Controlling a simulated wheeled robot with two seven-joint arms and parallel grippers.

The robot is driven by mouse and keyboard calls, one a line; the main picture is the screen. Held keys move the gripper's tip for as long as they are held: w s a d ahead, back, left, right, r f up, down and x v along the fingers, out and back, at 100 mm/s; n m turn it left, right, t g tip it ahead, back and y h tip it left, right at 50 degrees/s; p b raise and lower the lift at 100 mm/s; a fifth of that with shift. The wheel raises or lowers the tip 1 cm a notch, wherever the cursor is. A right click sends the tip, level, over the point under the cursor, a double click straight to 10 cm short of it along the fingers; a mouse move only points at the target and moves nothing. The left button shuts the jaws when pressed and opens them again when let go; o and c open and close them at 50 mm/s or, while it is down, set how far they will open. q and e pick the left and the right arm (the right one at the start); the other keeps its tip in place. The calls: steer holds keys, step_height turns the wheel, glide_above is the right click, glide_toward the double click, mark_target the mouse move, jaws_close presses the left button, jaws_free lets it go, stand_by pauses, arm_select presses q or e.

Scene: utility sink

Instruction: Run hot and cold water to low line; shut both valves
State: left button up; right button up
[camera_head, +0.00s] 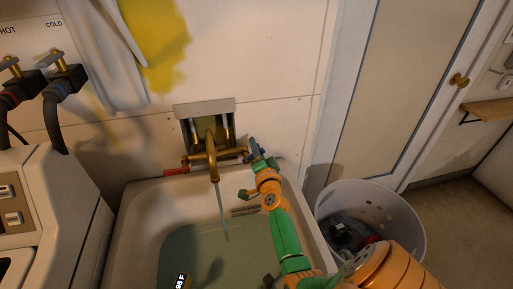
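A brass faucet (211,153) stands over the white utility sink (137,215), and a thin stream of water (222,208) runs from its spout. Greenish water (200,255) lies in the basin. The red hot valve handle (177,171) is left of the spout. The blue cold valve handle (255,144) is right of it, partly hidden by my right gripper (257,160). My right gripper is at the cold handle; whether its fingers are closed on it is too small to tell. A dark strip (245,211) shows on the basin's back wall. My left gripper is out of view.
A white laundry basket (400,212) stands right of the sink. A white machine (55,200) with hoses stands at left. A door (400,90) is behind.

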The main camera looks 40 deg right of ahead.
steer(key=o, duration=0.4)
steer(key=shift+w, duration=0.1)
steer(key=shift+c, duration=0.2)
steer(key=shift+o, duration=0.2)
steer(key=shift+w+d+f, duration=0.1)
steer(key=shift+w+f, duration=0.05)
steer(key=v, duration=0.7)
